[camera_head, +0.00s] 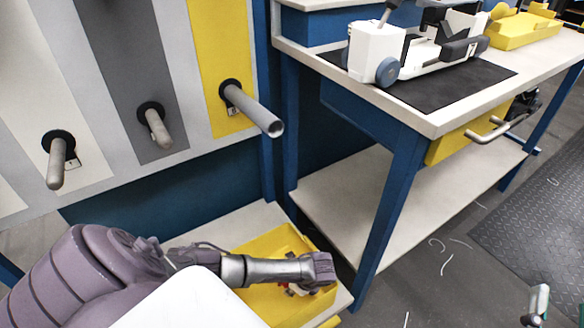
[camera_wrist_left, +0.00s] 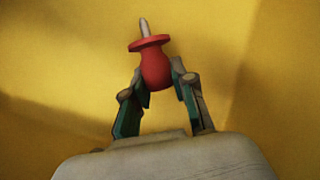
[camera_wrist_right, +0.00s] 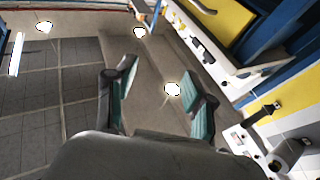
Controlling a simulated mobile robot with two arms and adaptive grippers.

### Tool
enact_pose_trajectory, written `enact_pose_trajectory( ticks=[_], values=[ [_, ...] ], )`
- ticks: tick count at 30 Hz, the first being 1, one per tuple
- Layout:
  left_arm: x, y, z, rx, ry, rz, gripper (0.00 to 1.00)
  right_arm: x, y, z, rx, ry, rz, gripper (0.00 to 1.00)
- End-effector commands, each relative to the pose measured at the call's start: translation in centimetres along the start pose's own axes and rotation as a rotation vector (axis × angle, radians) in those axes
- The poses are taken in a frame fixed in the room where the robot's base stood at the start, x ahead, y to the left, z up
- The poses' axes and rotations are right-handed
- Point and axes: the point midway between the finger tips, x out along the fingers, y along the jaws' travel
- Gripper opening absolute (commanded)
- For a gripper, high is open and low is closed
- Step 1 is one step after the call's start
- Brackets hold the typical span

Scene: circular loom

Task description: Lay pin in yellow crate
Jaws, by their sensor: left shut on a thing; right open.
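The pin (camera_wrist_left: 154,65) has a red body with a flared collar and a pale tip, and the tip points up in the left wrist view. My left gripper (camera_wrist_left: 160,82) is shut on its red body. The yellow crate (camera_head: 270,243) stands on a low pale shelf in the head view, and its yellow surfaces (camera_wrist_left: 60,50) fill the left wrist view around the pin. In the head view my left gripper (camera_head: 300,288) is over or inside the crate, and only a bit of red shows under it. Whether the pin touches the crate floor I cannot tell. My right gripper (camera_wrist_right: 160,90) is open and empty.
A striped panel with several grey pegs (camera_head: 250,108) stands behind the crate. To the right is a blue-legged workbench (camera_head: 430,115) with a white device (camera_head: 375,50) and a yellow tray (camera_head: 520,30) on it. Floor right of the bench is mostly clear.

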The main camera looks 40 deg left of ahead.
Motion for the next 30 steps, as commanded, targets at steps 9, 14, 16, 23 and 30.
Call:
enact_pose_trajectory(
  ticks=[9, 14, 16, 23, 30],
  values=[
    [1.4, 0.7, -0.7, 0.004, 0.007, 0.005, 0.00, -0.2, -0.2, -0.3, 0.004, 0.048, -0.003, 0.54],
    [1.6, 0.7, -0.8, 0.005, 0.007, 0.005, 0.00, -0.3, -0.3, -0.7, 0.005, 0.070, -0.005, 0.54],
    [1.7, 0.8, -0.8, 0.005, 0.007, 0.005, 0.00, -0.3, -0.3, -0.8, 0.006, 0.080, -0.005, 0.54],
    [1.9, 0.8, -1.0, 0.004, 0.008, 0.005, 0.00, -0.4, -0.3, -1.2, 0.007, 0.109, -0.006, 0.54],
    [1.9, 0.8, -1.1, 0.003, 0.009, 0.005, 0.00, -0.4, -0.3, -1.3, 0.007, 0.113, -0.006, 0.54]
  ],
)
